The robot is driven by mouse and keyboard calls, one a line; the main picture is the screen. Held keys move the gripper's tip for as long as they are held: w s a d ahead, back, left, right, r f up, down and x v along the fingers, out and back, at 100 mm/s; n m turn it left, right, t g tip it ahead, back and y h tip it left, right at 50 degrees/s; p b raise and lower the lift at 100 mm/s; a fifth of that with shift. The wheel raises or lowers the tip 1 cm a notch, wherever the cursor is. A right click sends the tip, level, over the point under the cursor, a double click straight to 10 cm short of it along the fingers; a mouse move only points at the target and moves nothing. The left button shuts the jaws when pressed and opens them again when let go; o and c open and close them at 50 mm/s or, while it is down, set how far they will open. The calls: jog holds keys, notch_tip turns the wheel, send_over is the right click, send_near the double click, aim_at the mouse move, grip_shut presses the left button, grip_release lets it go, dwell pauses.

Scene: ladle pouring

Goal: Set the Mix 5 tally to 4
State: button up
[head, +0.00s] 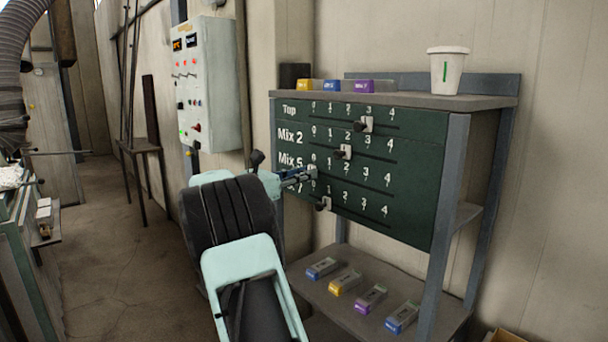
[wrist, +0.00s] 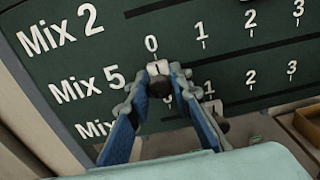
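The dark green tally board (head: 425,160) has labelled rows with slots and sliders. In the wrist view the Mix 5 slider (wrist: 157,68), a pale plate with a dark knob, sits under the 0 of its row. My gripper (wrist: 159,80) has one finger on each side of this knob; I cannot tell whether they press on it. In the head view my gripper (head: 310,175) is at the left end of the Mix 5 row and partly hides the slider. The Mix 5 label (wrist: 85,85) and the marks 0 to 3 show in the wrist view.
The Top slider (head: 366,124) is at 3, the Mix 2 slider (head: 343,152) at 2. The bottom-row slider (head: 323,203) is near 1, close below my gripper. A white cup (head: 447,72) stands on the top shelf. The Mix 5 slot is clear to the right.

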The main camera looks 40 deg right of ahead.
aim_at(387, 194)
grip_shut()
jog(key=shift+s+f+b, duration=0.1)
jog(key=shift+s+b, duration=0.3)
jog(key=shift+s, duration=0.15)
jog(key=s+b, duration=0.2)
jog(key=s, duration=0.5)
jog(key=s+d+b, duration=0.1)
jog(key=s+b, duration=0.1)
jog(key=s, duration=0.6)
jog(key=s+d+b, duration=0.1)
jog(key=s+b, duration=0.2)
jog(key=s, duration=0.5)
jog(key=shift+s, duration=0.1)
jog(key=o, duration=0.5)
grip_release()
jog(key=shift+s, duration=0.15)
jog(key=shift+w+a, duration=0.1)
jog(key=shift+w, duration=0.1)
